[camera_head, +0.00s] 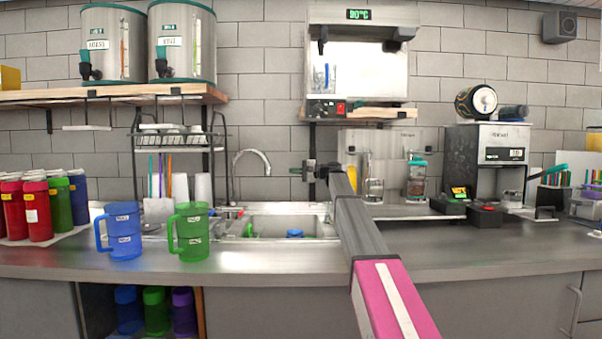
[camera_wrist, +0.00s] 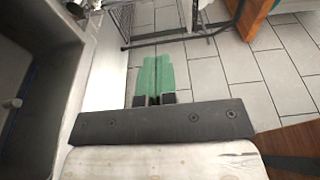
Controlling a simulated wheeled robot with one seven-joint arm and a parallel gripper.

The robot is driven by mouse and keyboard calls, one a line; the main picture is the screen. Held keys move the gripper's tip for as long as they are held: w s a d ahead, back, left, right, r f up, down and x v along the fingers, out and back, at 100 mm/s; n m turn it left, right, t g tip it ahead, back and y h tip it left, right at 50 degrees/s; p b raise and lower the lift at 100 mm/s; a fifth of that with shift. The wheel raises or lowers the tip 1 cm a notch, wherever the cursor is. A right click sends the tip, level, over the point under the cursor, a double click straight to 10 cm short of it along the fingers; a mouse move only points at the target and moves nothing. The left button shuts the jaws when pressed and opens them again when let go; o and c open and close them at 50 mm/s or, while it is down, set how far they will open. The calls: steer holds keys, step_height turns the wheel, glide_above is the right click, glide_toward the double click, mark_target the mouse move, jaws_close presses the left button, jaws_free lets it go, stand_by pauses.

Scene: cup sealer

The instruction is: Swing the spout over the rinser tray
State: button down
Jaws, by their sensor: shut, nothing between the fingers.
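The curved metal spout (camera_head: 254,158) rises behind the sink (camera_head: 290,222), in front of the tiled wall. Its arch bends over to the right. My gripper (camera_head: 309,170) is to the right of the spout, at about its height, and looks apart from it. In the wrist view its green fingers (camera_wrist: 154,80) are pressed together with nothing between them. I cannot make out the spout for certain in the wrist view. I cannot tell the rinser tray clearly from the metal surfaces around the sink.
A blue pitcher (camera_head: 124,230) and a green pitcher (camera_head: 190,232) stand left of the sink. A black wire rack (camera_head: 133,170) stands behind them. A dispenser (camera_head: 365,70) hangs above my arm. The counter front (camera_head: 250,262) is clear.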

steer(key=s+a, duration=0.1)
steer(key=a, duration=0.6)
steer(key=shift+a, duration=0.15)
steer(key=shift+s, duration=0.1)
